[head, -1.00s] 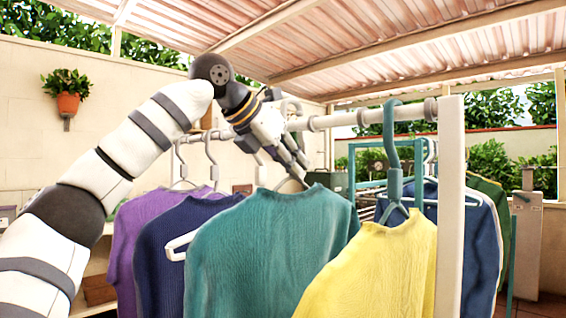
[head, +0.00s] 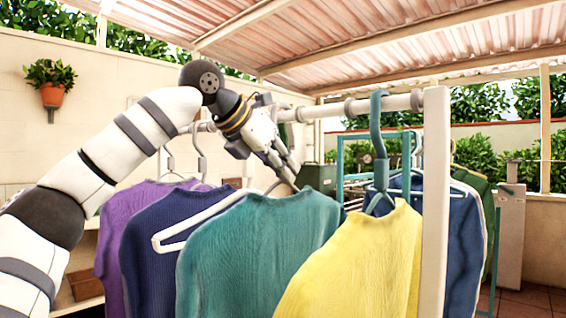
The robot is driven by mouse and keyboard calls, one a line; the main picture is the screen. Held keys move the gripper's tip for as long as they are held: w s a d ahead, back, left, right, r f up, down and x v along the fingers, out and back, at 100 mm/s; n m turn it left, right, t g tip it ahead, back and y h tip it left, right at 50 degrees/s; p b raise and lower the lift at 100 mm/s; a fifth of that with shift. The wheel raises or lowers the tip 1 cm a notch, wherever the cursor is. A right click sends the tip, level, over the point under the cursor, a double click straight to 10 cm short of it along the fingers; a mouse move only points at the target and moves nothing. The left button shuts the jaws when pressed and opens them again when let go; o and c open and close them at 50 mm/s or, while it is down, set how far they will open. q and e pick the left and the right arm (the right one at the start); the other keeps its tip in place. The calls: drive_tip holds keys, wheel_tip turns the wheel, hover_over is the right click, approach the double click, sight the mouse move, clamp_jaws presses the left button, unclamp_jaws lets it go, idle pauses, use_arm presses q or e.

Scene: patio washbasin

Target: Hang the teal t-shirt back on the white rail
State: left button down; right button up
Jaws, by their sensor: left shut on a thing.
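The teal t-shirt (head: 255,250) hangs upright in the middle of the head view, between a navy shirt and a yellow shirt. My left gripper (head: 288,170) is just above its collar, below the white rail (head: 350,108). It is shut on the top of the shirt's hanger (head: 274,187), whose hook is largely hidden by the fingers. I cannot see the hook resting on the rail. My right gripper is not in view.
A yellow shirt (head: 360,260) on a teal hanger (head: 378,140) hangs in front, near the rail's white post (head: 436,200). Navy (head: 150,240) and purple (head: 115,220) shirts hang left. A white hanger arm (head: 195,230) sticks out beside the teal shirt. More clothes hang behind the post.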

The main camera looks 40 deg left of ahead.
use_arm(q)
drive_tip(key=c, duration=1.5)
unclamp_jaws()
drive_tip(key=shift+c, duration=0.2)
drive_tip(key=s, duration=0.1)
drive_tip(key=s+p, duration=0.1)
drive_tip(key=s, duration=0.1)
drive_tip(key=shift+s+a+r, duration=0.15)
drive_tip(key=shift+r, duration=0.25)
drive_tip(key=s, duration=0.6)
drive_tip(key=s+f, duration=0.1)
drive_tip(key=s, duration=0.1)
drive_tip(key=shift+s+a+p, duration=0.3)
drive_tip(key=shift+s+a, duration=0.05)
drive_tip(key=shift+s, duration=0.05)
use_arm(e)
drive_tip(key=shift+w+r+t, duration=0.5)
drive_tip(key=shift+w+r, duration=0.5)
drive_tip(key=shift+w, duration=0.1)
